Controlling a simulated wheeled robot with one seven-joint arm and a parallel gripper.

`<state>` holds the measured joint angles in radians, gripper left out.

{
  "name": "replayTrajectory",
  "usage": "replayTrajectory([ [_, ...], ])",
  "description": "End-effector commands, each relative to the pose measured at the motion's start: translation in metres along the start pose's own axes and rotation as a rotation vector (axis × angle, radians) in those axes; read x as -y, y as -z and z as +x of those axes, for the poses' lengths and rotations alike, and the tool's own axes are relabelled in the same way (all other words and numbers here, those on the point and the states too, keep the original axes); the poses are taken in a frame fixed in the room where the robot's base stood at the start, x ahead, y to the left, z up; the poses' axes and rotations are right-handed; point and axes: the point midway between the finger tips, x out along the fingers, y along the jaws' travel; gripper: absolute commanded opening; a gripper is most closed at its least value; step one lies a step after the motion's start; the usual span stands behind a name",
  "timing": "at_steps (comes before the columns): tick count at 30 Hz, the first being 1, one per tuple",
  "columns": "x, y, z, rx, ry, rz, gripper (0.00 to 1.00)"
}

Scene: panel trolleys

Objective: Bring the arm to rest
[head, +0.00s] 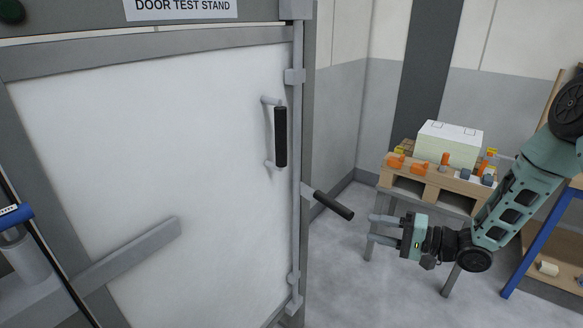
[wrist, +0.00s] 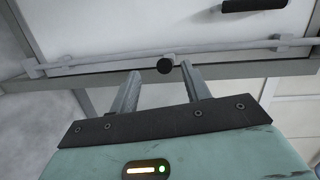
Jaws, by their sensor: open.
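My gripper (head: 384,220) is open and empty in the head view, with its two fingers pointing left. It hangs in the air to the right of the door test stand's lever, which ends in a black grip (head: 334,205). A gap shows between the fingertips and the grip. In the wrist view my gripper (wrist: 159,80) has its fingers spread, and the round black end of the grip (wrist: 164,66) appears between and beyond the tips. The white door panel (head: 150,160) has a black vertical handle (head: 280,137) and looks shut against its frame.
A blue-legged rack (head: 541,240) is at the right edge. A blue-topped cylinder (head: 22,255) is at lower left. Grey floor (head: 345,275) is open below my gripper.

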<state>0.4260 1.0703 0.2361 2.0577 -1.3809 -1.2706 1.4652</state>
Motion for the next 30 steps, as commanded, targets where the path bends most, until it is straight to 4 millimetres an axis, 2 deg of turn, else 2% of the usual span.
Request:
replayTrajectory([
  [3,0.018,-0.001,0.031,-0.011,-0.176,-0.181,0.47],
  [6,0.032,-0.006,0.049,-0.013,-0.354,-0.341,0.47],
  [11,0.057,-0.029,0.059,0.03,-0.606,-0.544,0.47],
  [14,0.075,-0.057,0.056,0.095,-0.769,-0.658,0.47],
  [17,0.095,-0.095,0.042,0.195,-0.92,-0.75,0.47],
  [21,0.121,-0.163,0.008,0.392,-1.087,-0.834,0.47],
  [27,0.149,-0.259,-0.051,0.708,-1.188,-0.874,0.47],
  [30,0.156,-0.289,-0.072,0.819,-1.193,-0.873,0.47],
])
